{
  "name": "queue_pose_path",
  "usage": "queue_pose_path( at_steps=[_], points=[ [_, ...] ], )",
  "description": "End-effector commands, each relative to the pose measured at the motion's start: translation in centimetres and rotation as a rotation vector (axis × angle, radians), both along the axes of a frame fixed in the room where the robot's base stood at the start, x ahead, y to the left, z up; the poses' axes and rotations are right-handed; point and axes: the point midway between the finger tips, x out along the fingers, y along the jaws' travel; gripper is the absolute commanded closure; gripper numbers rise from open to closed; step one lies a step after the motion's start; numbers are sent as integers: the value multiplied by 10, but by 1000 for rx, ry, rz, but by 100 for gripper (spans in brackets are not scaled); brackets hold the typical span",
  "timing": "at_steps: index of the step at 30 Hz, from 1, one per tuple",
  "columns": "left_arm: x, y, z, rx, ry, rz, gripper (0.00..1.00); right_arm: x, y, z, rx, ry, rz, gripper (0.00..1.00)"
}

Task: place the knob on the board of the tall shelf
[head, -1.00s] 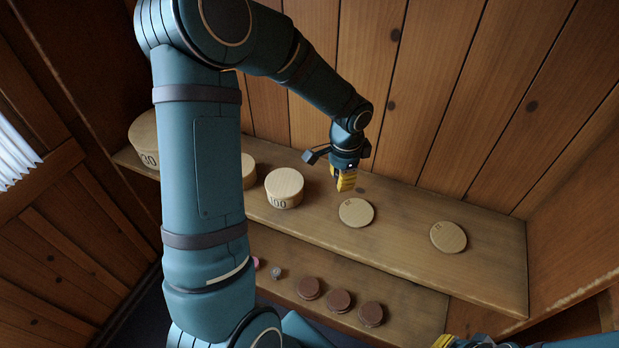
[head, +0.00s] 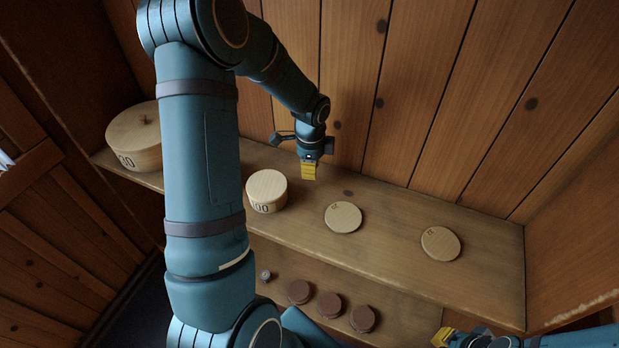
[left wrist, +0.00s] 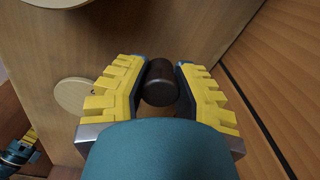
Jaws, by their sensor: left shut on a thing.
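The knob appears in the left wrist view as a dark brown, short cylinder (left wrist: 160,82) between the two yellow fingers. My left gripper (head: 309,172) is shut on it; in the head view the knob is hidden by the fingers. This gripper points down at the back of the shelf's upper wooden board (head: 400,205), right of and behind a round box marked 100 (head: 266,190). I cannot tell whether the knob touches the board.
Two flat pale discs (head: 343,217) (head: 441,243) lie on the upper board, with bare wood between and behind them. A larger round box marked 30 (head: 135,138) stands at the left end. The lower board holds brown discs (head: 331,305) and a small grey piece (head: 266,275).

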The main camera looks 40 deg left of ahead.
Motion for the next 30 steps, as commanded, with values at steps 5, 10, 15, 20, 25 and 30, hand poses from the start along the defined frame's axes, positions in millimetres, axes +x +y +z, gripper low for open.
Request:
queue_pose_path(
  at_steps=[5, 10, 15, 20, 25, 30],
  points=[
    [-1, 0, -20, -1, 3, 1, 99, 1, 0, -6, 0, -3, -1, 100],
    [0, 0, -38, 0, 1, 0, 99, 2, 0, -11, -1, -6, -1, 100],
    [0, 0, -37, 0, 0, 1, 99, 2, 0, -10, -1, -6, -1, 100],
    [0, 0, -40, 0, 0, 1, 99, 2, 0, -12, -1, -6, -1, 100],
    [0, 0, -40, 0, 0, 1, 45, 3, 0, -12, -1, -6, -1, 100],
    [0, 0, -40, 0, 0, 1, 45, 2, 0, -12, -1, -6, -1, 100]
  ],
)
